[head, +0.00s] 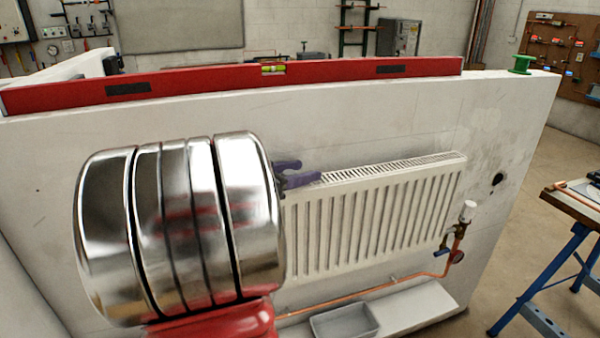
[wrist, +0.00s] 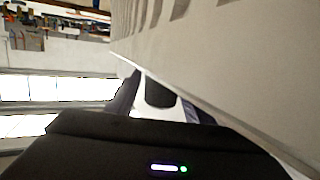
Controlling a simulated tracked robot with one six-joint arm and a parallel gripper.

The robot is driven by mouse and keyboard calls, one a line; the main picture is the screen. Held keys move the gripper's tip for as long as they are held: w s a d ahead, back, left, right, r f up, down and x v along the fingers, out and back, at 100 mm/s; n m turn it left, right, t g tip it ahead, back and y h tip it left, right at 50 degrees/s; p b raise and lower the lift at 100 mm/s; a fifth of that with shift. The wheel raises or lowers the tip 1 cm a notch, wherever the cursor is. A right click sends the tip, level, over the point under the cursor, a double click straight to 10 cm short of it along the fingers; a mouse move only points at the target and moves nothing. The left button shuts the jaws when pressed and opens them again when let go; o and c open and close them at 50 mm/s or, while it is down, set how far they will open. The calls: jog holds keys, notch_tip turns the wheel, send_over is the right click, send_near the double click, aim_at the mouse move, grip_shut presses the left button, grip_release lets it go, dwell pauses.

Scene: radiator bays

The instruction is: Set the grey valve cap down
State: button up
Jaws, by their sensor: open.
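My gripper (head: 303,173) shows purple fingers at the upper left corner of the white radiator (head: 375,220) in the head view; the rest of it is behind my shiny arm. In the wrist view my gripper (wrist: 160,102) is open. A dark grey rounded piece (wrist: 158,92), which looks like the valve cap, sits between the fingers with a white surface around it. I cannot tell whether it touches a finger or what it rests on. I cannot make out the cap in the head view.
A red spirit level (head: 230,85) and a green spool (head: 521,64) lie on top of the white wall. A grey tray (head: 345,321) sits on the low ledge below the radiator. A white-headed valve (head: 468,211) and copper pipe (head: 380,287) are at the radiator's right.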

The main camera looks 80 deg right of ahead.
jog(key=shift+r, duration=0.1)
jog(key=v, duration=1.2)
jog(key=shift+w, duration=0.1)
dwell(0.8)
